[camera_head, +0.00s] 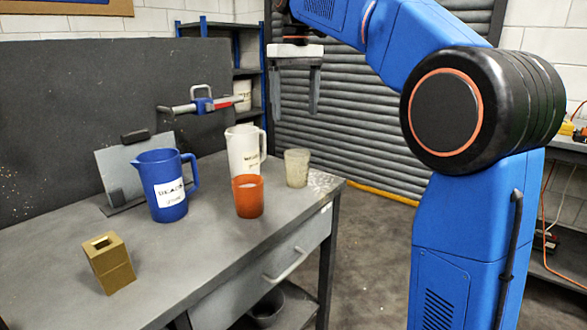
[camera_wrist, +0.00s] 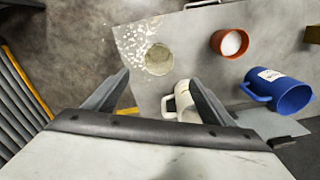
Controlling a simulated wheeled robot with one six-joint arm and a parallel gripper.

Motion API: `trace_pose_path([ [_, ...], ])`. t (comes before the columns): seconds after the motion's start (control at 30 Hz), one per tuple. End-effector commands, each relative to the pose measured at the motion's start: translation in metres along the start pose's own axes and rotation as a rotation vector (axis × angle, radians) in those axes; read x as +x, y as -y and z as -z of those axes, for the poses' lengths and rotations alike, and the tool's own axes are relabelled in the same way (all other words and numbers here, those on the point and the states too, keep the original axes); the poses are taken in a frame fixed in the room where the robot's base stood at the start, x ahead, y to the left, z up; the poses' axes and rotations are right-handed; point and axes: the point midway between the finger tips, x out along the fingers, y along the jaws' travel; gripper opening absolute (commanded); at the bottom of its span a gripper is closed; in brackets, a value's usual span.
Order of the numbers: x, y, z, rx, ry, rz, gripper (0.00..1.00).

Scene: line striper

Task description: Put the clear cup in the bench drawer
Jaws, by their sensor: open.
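The clear cup (camera_head: 297,168) stands upright on the bench near its right end, looking cloudy and slightly yellowish. The wrist view shows the clear cup (camera_wrist: 159,59) from above, ahead of my fingertips and between their lines. The bench drawer (camera_head: 262,277) is under the bench top at the front and looks shut; its light handle (camera_head: 287,264) faces out. My gripper (camera_head: 299,108) is open and empty, pointing down, high above the bench's right end. It also shows in the wrist view (camera_wrist: 156,82), with both fingers apart.
On the bench top (camera_head: 190,275), an orange cup (camera_head: 248,197) stands left of the clear cup. A white jug (camera_head: 243,152) is close behind, a blue jug (camera_head: 165,190) farther left. A brass-coloured block (camera_head: 109,263) sits at the front left. A dark bowl (camera_head: 267,310) is below the drawer.

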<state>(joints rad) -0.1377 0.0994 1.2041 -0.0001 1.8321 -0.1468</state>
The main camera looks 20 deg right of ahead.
Motion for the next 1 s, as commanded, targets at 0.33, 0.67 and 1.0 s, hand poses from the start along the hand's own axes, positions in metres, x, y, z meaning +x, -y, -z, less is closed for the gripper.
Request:
trace_pose_path([
  [0.33, 0.044, 0.000, -0.002, -0.001, 0.009, 0.001, 0.77],
  [0.67, 0.101, 0.000, -0.002, -0.001, 0.008, 0.001, 0.77],
  [1.0, 0.126, -0.001, -0.003, -0.001, 0.007, 0.001, 0.77],
])
